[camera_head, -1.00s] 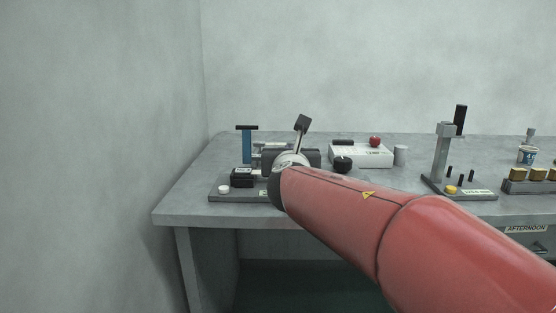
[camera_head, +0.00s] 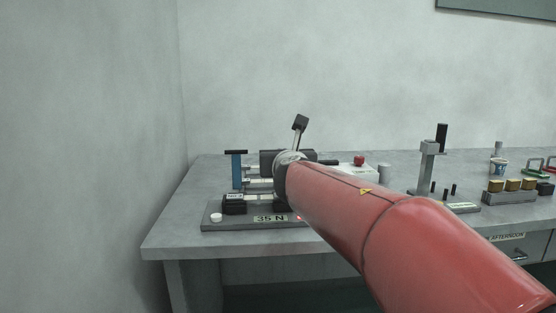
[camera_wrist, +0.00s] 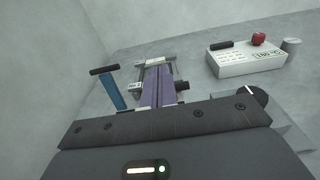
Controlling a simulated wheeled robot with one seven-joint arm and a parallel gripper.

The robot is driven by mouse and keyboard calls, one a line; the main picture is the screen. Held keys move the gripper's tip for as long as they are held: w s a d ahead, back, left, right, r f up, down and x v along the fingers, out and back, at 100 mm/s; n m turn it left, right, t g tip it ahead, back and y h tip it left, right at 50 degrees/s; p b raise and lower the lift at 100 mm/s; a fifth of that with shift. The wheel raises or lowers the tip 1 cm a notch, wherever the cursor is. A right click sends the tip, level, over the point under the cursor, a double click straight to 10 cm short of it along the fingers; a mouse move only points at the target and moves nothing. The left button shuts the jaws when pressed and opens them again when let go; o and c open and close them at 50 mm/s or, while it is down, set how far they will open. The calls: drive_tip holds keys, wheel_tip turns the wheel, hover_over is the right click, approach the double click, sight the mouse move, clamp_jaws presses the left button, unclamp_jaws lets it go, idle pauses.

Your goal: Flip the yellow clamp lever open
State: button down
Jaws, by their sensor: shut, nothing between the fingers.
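No yellow lever shows clearly in either view. On the table's left, a dark fixture base (camera_head: 245,222) carries a "35 N" label and pale rails, partly hidden behind my red arm. In the head view my arm hides the fingers.
A white box with a display (camera_wrist: 245,60) stands right of the fixture, with a red knob (camera_wrist: 258,39) on top. A dark round knob (camera_wrist: 252,97) is nearer. A grey post stand (camera_head: 427,165) and a rack of brass-coloured pieces (camera_head: 510,190) stand farther right. A wall is left.

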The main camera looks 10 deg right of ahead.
drive_tip(key=shift+w+r, duration=0.4)
drive_tip(key=shift+w, duration=0.35)
drive_tip(key=shift+r, duration=0.1)
idle(1.0)
